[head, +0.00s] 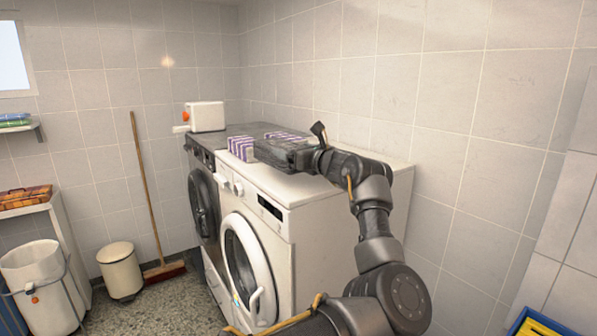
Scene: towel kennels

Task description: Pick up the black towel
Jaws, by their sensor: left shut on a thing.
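A dark, folded black towel (283,154) is at the top of the white washing machine (290,192), near its front left. My left gripper (314,158) is at the towel's right end and is shut on it. The fingertips are mostly hidden against the dark cloth. I cannot tell whether the towel rests on the machine or is just above it. My right gripper is out of view.
A purple-and-white striped stack (241,149) stands just left of the towel. A white box-like appliance (206,116) stands on the dark machine (204,195). A broom (147,190), a bin (121,271) and a laundry basket (40,285) are at left.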

